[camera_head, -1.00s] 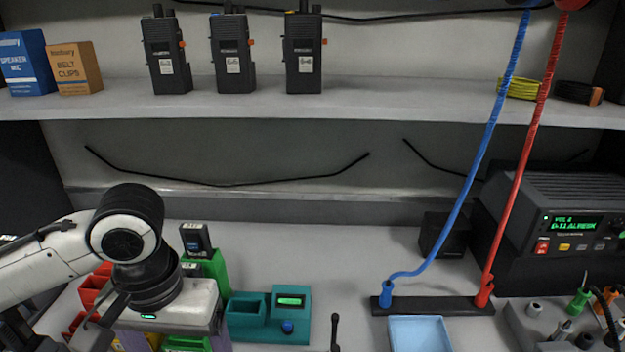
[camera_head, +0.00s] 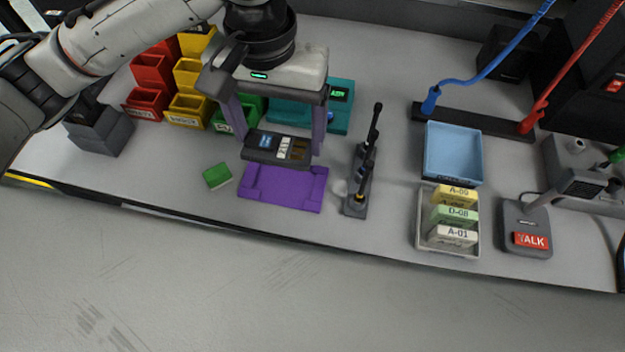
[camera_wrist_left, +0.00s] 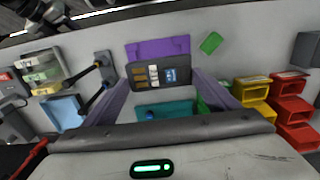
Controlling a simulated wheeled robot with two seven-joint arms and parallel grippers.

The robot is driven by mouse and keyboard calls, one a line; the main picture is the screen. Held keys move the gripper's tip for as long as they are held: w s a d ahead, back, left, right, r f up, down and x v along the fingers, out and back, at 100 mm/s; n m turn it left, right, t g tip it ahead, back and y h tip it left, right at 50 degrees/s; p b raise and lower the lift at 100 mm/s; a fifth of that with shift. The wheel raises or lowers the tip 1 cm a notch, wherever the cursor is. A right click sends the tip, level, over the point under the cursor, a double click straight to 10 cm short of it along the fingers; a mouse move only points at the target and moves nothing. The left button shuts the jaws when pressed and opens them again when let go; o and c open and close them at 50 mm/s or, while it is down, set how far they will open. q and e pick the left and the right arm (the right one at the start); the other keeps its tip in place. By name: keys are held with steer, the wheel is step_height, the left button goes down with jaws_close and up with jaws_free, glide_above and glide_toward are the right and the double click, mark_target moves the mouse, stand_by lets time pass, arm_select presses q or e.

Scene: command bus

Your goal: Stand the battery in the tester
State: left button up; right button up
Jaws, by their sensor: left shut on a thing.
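My left gripper (camera_head: 277,143) reaches down from the top left and is shut on the dark battery (camera_head: 279,148), with a purple finger at each end. The battery's metal contacts, white label and blue label face up. It appears to be just above the purple tray (camera_head: 282,187); I cannot tell whether they touch. The battery also shows between the fingers in the left wrist view (camera_wrist_left: 160,75). The teal tester (camera_head: 339,113) with its green display is behind the gripper and partly hidden by it. The left wrist view shows part of the tester (camera_wrist_left: 180,109). My right gripper is not in view.
A small green block (camera_head: 217,176) lies left of the purple tray. A black antenna stand (camera_head: 356,195) is close on the right. Red and yellow bins (camera_head: 187,112) stand behind left. A blue tray (camera_head: 452,152) and a box of labelled cards (camera_head: 424,220) are further right.

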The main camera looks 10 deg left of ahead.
arm_select(q)
step_height(320, 180, down, 8)
steer(key=shift+r+b, duration=0.15)
steer(key=shift+b, duration=0.5)
steer(key=shift+f+p, duration=0.75)
steer(key=shift+p, duration=0.2)
steer(key=shift+f, duration=0.15)
steer(key=shift+f, duration=0.2)
steer(key=o, duration=1.1)
